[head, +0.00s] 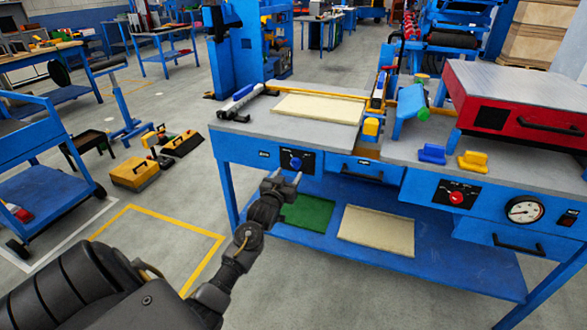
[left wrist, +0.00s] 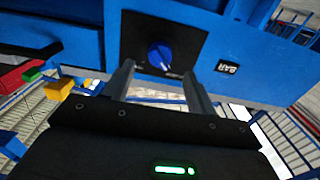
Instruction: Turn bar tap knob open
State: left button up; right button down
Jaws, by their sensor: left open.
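The bar tap knob is a blue round knob (head: 295,162) on a black plate on the front of the blue workbench. In the left wrist view the knob (left wrist: 160,56) shows upside down, near a small BAR label (left wrist: 228,68). My left gripper (head: 284,177) is open and empty, just in front of and below the knob in the head view. In the left wrist view its two fingers (left wrist: 157,75) point toward the knob, one on each side of it in the picture, apart from it. My right gripper is not in view.
A red knob (head: 457,198) and a gauge (head: 524,210) sit further right on the bench front. A drawer (head: 364,171) is right of the blue knob. A lower shelf (head: 322,247) holds a green and a cream panel.

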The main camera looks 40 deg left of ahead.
aim_at(294, 167)
pick_arm(q)
jog(key=x, duration=0.4)
jog(key=shift+w, duration=0.15)
jog(key=shift+w+a, duration=0.3)
jog(key=shift+w, duration=0.3)
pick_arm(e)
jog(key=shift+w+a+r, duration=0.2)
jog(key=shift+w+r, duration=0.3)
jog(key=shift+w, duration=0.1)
pick_arm(q)
jog(key=shift+c, duration=0.5)
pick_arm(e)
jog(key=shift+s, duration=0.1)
pick_arm(q)
jog(key=c, duration=0.9)
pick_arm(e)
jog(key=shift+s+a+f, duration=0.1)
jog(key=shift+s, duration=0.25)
